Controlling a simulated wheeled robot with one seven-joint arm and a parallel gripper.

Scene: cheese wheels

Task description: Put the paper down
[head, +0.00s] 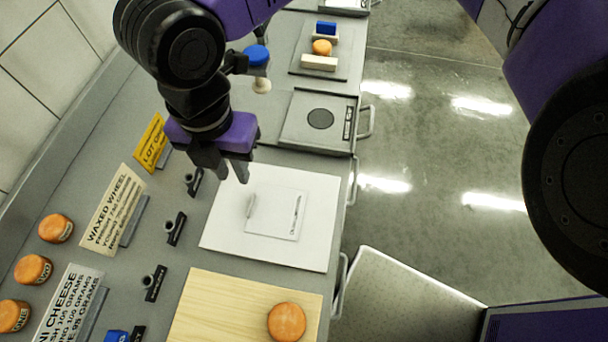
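A small white sheet of paper (276,224) with a line of dark print along its right side lies on a larger white board (310,187) on the counter. A small pale grey shape (250,205) shows at the paper's left edge; I cannot tell what it is. My gripper (233,180) points down just above the board's upper left part, up and left of the paper. Its two dark fingers are apart, with nothing visible between them. The paper is apart from the fingers in this view.
A wooden board (220,300) with an orange cheese wheel (287,322) is below the white board. A grey scale-like plate (300,105) with a dark disc lies above it. Signs, including a waxed wheel sign (113,208), and black holders line the left. The floor (430,180) is right.

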